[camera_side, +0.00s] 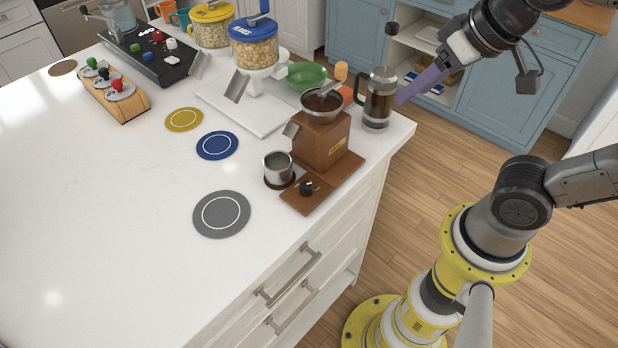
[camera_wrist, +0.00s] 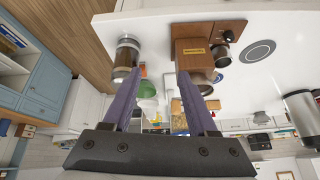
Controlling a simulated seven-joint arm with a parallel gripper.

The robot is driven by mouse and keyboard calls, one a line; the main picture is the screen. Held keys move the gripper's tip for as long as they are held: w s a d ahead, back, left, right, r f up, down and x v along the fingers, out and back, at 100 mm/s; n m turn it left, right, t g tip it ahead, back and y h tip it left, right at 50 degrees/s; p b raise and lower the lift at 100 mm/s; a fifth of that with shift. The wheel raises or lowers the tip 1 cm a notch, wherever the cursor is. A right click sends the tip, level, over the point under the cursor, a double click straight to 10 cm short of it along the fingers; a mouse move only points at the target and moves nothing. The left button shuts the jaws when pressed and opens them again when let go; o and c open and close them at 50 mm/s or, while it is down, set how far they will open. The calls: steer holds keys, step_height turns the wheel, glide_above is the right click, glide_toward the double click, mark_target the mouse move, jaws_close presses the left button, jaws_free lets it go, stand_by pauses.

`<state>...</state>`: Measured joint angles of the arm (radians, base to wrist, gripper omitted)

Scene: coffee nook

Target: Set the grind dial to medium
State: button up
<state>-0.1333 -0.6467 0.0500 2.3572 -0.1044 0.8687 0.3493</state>
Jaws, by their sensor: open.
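The grind dial (camera_side: 306,188) is a small black knob on the front of the grinder's wooden base. It also shows in the wrist view (camera_wrist: 228,36). Which setting it points to is too small to tell. The coffee grinder (camera_side: 322,143) is a brown wooden box with a metal bowl on top and a crank with a light wooden knob. My gripper (camera_side: 402,98) has purple fingers and is high at the upper right, past the counter's edge and well apart from the dial. In the wrist view my gripper (camera_wrist: 159,73) is open, with nothing between its fingers.
A French press (camera_side: 379,101) stands right of the grinder near the counter edge. A metal cup (camera_side: 278,167) stands beside the dial. Grey (camera_side: 221,229), blue (camera_side: 217,145) and yellow (camera_side: 184,119) discs lie to the left. The front counter (camera_side: 110,250) is clear.

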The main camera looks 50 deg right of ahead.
steer(key=w+a+n, duration=0.2)
steer(key=w+a, duration=0.2)
steer(key=a, duration=0.3)
steer(key=n+g+y, duration=0.1)
steer(key=n+g, duration=0.1)
steer(key=n, duration=0.1)
glide_toward(306, 184)
steer(key=x, duration=0.8)
steer(key=shift+f, duration=0.3)
jaws_close()
